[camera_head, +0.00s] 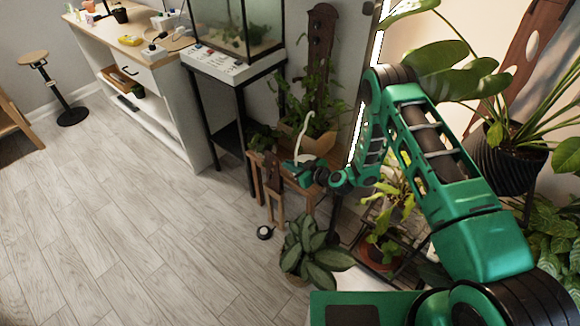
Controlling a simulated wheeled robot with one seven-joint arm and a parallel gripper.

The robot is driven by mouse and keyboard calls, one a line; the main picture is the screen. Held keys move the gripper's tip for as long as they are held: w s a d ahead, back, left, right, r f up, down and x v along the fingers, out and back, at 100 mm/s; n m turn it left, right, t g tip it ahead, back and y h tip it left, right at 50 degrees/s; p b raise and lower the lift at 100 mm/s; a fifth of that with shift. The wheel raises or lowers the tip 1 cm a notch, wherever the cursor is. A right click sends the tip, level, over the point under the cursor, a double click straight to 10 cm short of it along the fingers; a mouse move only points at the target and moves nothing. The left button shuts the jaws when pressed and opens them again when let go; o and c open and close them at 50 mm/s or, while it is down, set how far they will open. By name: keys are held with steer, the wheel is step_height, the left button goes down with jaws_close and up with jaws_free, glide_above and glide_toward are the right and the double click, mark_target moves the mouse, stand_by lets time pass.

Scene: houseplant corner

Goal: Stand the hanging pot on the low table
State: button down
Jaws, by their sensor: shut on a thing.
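My gripper (296,170) is at the end of my green arm, low over the small wooden low table (255,160). It is shut at the base of a thin white curved hanger, which rises above it and which I take to belong to the hanging pot. A tan pot (320,144) with a leafy plant shows just behind the gripper. I cannot tell whether the hanger joins this pot, or whether the pot touches the table. My gripper and wrist hide part of the tabletop.
A leafy potted plant (312,256) stands on the floor in front of the table. An aquarium (240,28) on a black stand is behind left. More plants crowd the right.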

steer(key=c, duration=1.9)
jaws_free()
steer(key=shift+s, duration=0.1)
steer(key=v, duration=1.2)
